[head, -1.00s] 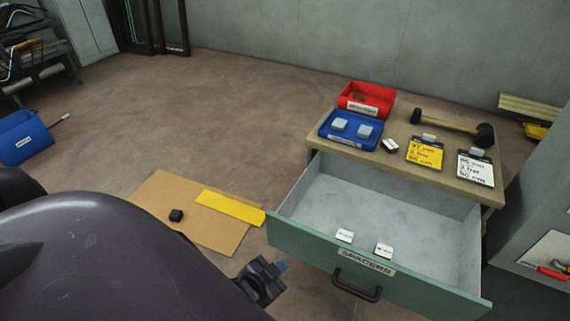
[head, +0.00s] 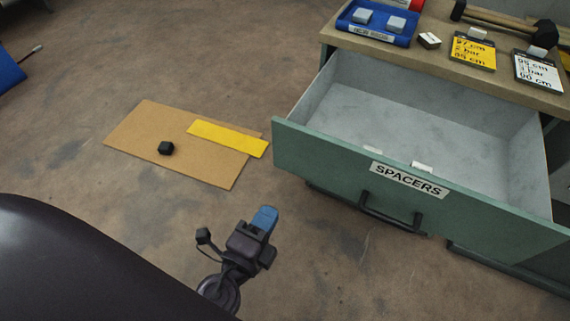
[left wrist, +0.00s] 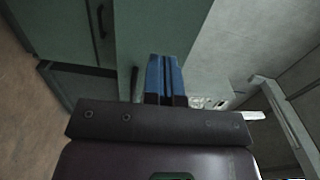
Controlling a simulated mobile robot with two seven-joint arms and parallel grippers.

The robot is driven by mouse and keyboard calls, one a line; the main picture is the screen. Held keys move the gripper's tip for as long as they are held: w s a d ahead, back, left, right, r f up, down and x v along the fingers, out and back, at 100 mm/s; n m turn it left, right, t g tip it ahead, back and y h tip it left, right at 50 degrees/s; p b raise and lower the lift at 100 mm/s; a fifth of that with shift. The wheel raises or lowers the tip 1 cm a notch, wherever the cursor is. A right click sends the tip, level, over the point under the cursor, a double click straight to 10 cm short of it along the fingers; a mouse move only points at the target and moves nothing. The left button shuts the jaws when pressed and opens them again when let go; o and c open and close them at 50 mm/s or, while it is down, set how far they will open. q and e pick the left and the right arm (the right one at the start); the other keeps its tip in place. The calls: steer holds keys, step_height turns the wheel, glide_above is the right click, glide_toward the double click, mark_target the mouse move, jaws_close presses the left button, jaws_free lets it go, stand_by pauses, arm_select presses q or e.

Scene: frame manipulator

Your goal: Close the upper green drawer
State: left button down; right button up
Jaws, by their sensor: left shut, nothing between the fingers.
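The upper green drawer (head: 330,166) stands pulled out of the cabinet in the head view, with a SPACERS label and a black handle (head: 390,217) on its front. Two small white blocks (head: 421,167) lie inside, just behind the front panel, partly hidden by it. My left gripper (head: 264,217) has blue fingertips and is shut and empty, in front of the drawer and left of its handle, apart from it. In the left wrist view the shut blue fingers (left wrist: 165,76) point toward green cabinet surfaces (left wrist: 140,30). My right gripper is not in view.
The wooden cabinet top (head: 400,53) holds a blue tray (head: 352,27), a mallet (head: 505,24) and note cards (head: 473,52). The floor before the drawer is clear.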

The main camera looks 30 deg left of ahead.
arm_select(q)
steer(key=p, duration=0.2)
glide_toward(304, 158)
steer(key=w, duration=0.6)
steer(key=shift+w, duration=0.3)
steer(key=shift+w+a, duration=0.1)
steer(key=shift+w, duration=0.4)
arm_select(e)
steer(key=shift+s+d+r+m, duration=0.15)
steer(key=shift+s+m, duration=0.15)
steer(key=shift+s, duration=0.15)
arm_select(q)
steer(key=shift+w, duration=0.15)
